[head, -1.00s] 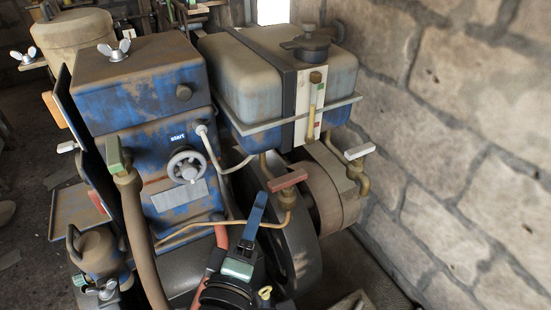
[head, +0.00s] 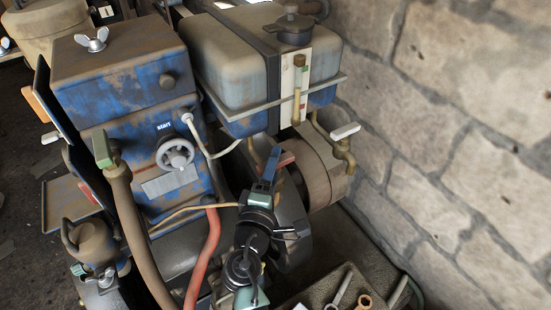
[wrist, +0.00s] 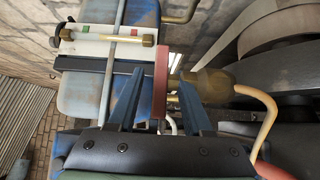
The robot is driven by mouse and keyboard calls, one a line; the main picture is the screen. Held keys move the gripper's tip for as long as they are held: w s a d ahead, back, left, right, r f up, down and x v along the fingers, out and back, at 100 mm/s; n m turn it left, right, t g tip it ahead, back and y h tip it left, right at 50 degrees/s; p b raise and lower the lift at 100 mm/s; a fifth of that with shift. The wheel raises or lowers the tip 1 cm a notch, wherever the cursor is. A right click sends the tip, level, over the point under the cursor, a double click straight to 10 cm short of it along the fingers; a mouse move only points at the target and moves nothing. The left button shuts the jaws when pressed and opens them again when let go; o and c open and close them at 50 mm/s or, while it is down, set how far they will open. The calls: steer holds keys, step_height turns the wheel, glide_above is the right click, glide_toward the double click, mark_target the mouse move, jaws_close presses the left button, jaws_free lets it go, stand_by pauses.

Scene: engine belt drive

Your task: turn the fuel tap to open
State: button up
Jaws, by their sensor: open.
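The tap with a red lever (head: 287,159) sits on brass pipework below the blue tank (head: 240,65). In the head view my gripper (head: 271,165) is in front of it and hides much of the tap. In the wrist view the red lever (wrist: 161,85) stands upright in the picture between my two blue fingers, nearer the left one. The brass tap body (wrist: 206,86) is behind the right finger. My gripper (wrist: 159,80) is open around the lever; I cannot tell whether either finger touches it.
A white-lever tap (head: 345,131) is to the right, near the stone wall (head: 450,130). A green-lever tap (head: 103,149) tops a hose at left. The flywheel or pulley (head: 312,178) is close beside my gripper. Spanners (head: 340,288) lie in a tray at lower right.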

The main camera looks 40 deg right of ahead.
steer(key=shift+w+d, duration=0.25)
steer(key=shift+d, duration=0.05)
steer(key=shift+c, duration=0.3)
jaws_close()
